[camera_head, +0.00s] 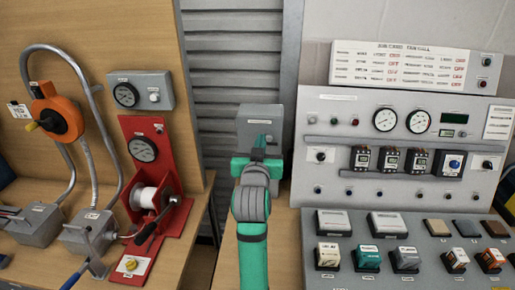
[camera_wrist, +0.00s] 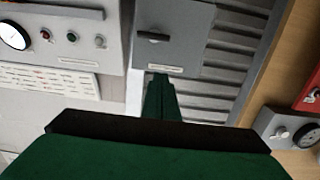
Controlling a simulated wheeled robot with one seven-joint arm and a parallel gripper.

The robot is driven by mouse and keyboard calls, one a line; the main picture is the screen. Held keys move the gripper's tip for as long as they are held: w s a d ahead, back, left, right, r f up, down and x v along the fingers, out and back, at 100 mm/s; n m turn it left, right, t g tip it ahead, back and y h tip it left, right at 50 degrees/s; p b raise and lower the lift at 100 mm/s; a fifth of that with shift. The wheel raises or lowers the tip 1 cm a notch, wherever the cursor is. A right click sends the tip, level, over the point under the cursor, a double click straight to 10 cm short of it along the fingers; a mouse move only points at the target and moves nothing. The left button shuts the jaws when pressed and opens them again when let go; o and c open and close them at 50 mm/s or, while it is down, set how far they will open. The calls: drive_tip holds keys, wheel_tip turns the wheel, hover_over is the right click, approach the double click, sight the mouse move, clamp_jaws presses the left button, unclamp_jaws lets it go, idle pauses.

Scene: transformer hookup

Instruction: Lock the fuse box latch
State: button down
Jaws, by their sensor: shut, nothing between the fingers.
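The fuse box is a grey box (camera_head: 260,118) on the slatted wall, in the middle of the head view. In the wrist view the box (camera_wrist: 190,48) is at the top, with a dark latch handle (camera_wrist: 153,37) on its face and a small label below it. My green gripper (camera_head: 259,145) is in front of the lower part of the box and hides some of it. In the wrist view its closed fingers (camera_wrist: 160,84) point at the box's edge near the label, with the latch a little beyond. The gripper holds nothing. I cannot tell whether it touches the box.
A grey control panel (camera_head: 345,110) with gauges and fuses stands at the right, above a tray of coloured blocks (camera_head: 330,270). A red reel stand (camera_head: 137,190) and a grey gauge box (camera_head: 160,93) are at the left. The slatted shutter (camera_head: 225,75) lies between.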

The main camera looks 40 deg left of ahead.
drive_tip(key=w+a+f, duration=0.2)
drive_tip(key=w+f, duration=0.2)
drive_tip(key=shift+a, duration=0.35)
drive_tip(key=shift+w+f, duration=0.1)
drive_tip(key=shift+n, duration=0.3)
